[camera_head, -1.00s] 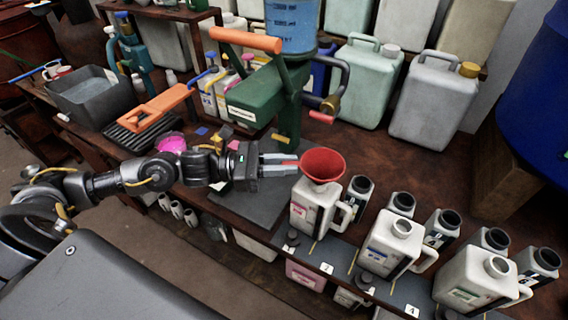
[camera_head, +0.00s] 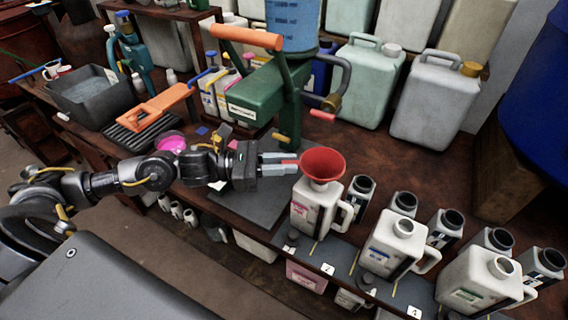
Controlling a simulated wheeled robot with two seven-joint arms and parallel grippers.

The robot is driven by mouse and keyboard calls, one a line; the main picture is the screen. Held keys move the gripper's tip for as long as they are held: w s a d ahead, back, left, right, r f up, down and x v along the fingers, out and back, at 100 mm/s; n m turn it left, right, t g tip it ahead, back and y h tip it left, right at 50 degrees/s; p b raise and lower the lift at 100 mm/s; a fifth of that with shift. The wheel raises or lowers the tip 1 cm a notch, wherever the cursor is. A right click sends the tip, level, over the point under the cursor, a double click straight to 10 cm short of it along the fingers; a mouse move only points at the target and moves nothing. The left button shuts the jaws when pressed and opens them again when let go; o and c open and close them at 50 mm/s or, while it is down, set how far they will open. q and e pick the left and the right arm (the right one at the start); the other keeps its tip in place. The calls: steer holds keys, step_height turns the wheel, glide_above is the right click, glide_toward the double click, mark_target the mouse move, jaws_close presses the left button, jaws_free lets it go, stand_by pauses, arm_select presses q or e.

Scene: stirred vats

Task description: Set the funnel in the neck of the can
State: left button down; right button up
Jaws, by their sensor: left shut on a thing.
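The red funnel (camera_head: 323,164) is upright over the white can with the pink label (camera_head: 303,212), the leftmost of the front cans. Its cone hides the can's neck, so I cannot tell how far the spout is inside it. My left gripper (camera_head: 290,164) comes in from the left and is shut on the near-left side of the funnel. My right gripper is not in view.
Two more white cans with open necks, one with a blue label (camera_head: 393,243) and one with a green label (camera_head: 474,283), stand to the right. Several dark-mouthed containers (camera_head: 403,204) stand behind them. A green hand-levered device (camera_head: 262,100) stands behind my left gripper.

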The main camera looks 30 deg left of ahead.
arm_select(q)
steer(key=shift+a+f, duration=0.15)
steer(key=shift+f, duration=0.05)
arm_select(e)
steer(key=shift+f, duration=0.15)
arm_select(q)
steer(key=c, duration=1.3)
jaws_free()
steer(key=shift+f+b, duration=0.1)
steer(key=shift+b, duration=0.2)
steer(key=shift+o, duration=0.2)
